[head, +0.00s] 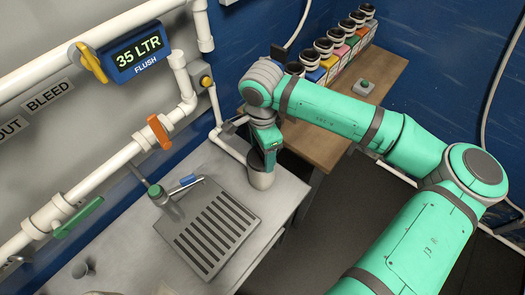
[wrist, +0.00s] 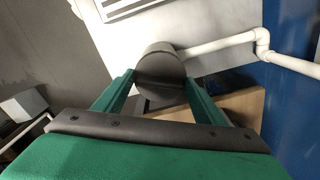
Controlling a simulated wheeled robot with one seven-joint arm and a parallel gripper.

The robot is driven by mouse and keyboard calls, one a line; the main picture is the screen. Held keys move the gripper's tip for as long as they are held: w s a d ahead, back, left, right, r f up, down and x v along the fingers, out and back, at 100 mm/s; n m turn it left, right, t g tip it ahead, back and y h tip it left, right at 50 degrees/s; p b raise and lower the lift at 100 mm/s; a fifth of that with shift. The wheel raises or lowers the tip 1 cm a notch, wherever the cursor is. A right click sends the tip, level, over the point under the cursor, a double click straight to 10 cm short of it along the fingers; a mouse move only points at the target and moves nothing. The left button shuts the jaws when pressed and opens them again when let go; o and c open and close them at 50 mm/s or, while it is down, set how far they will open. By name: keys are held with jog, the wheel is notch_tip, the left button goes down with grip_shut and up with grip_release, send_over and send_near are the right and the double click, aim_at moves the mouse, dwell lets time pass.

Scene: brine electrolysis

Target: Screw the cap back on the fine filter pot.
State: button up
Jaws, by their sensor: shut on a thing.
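The fine filter pot (head: 260,179) is a pale grey cylinder at the back right corner of the grey bench. My gripper (head: 266,154) points down right over it, and its fingers hide part of the pot's top. In the wrist view my gripper (wrist: 159,80) is shut on a dark grey round cap (wrist: 160,63), with one green finger on each side. The cap is at the pot's mouth, mostly hidden by the fingers in the head view. I cannot tell whether it is seated on the thread.
White pipes with an orange valve handle (head: 159,131) and a green one (head: 78,217) run along the wall. A small tap (head: 165,199) stands by the slotted drain (head: 208,229). Several bottles line the wooden table (head: 318,143). A white pipe (wrist: 225,43) passes close behind the cap.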

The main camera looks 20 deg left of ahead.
jog(key=m, duration=0.5)
jog(key=shift+s+m, duration=0.1)
jog(key=shift+m, duration=0.3)
jog(key=shift+s+a, duration=0.1)
jog(key=shift+m, duration=0.5)
jog(key=m, duration=0.6)
jog(key=o, duration=1.3)
jog(key=shift+o, duration=0.2)
jog(key=shift+r, duration=0.1)
